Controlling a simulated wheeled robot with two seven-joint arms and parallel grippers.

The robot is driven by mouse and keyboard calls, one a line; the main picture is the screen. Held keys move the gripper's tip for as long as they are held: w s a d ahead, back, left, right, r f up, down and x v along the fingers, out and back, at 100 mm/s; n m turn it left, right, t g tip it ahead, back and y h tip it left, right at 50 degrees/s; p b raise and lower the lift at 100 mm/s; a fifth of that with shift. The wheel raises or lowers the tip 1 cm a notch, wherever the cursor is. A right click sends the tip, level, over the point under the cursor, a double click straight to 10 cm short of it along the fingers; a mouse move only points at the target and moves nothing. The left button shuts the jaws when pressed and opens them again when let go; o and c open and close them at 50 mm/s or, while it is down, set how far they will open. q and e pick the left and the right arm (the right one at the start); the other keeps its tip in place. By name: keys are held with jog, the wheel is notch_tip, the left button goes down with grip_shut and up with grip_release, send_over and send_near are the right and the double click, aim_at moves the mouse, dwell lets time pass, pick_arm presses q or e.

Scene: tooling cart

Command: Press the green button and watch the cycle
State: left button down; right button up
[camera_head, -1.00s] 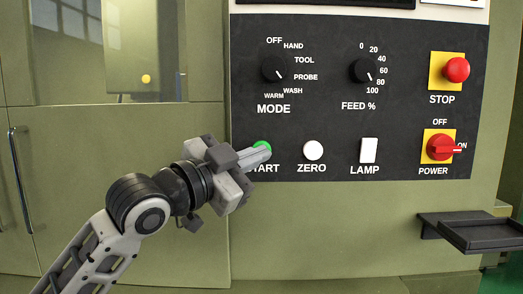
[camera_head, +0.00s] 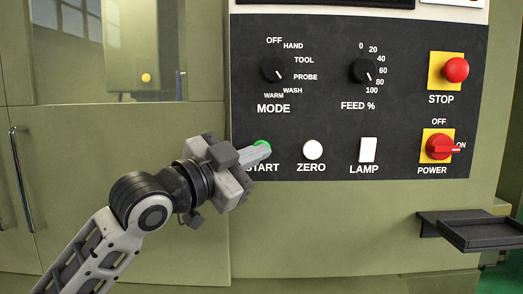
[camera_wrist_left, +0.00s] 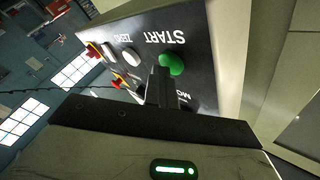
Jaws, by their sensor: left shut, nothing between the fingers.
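The green START button (camera_head: 264,145) sits at the lower left of the black control panel (camera_head: 330,120). In the head view its lower part is hidden behind my left gripper (camera_head: 263,154). My left gripper is shut and empty, with its fingertips at the button; I cannot tell whether they touch it. In the left wrist view the green button (camera_wrist_left: 172,64) shows just beyond the tips of the shut fingers (camera_wrist_left: 162,72). My right gripper is in neither view.
Beside START are the white ZERO button (camera_head: 313,150) and the white LAMP switch (camera_head: 368,150). The MODE knob (camera_head: 273,69) and FEED knob (camera_head: 364,71) are above. The red STOP button (camera_head: 456,70) and red POWER switch (camera_head: 440,147) are at right. A dark shelf (camera_head: 480,232) juts out lower right.

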pick_arm(q)
jog(key=shift+a, duration=0.1)
jog(key=shift+s+f, duration=0.2)
jog(key=shift+s, duration=0.55)
jog(key=shift+s, duration=0.1)
jog(key=shift+s+p, duration=0.4)
jog(key=shift+s, duration=2.05)
dwell(4.6)
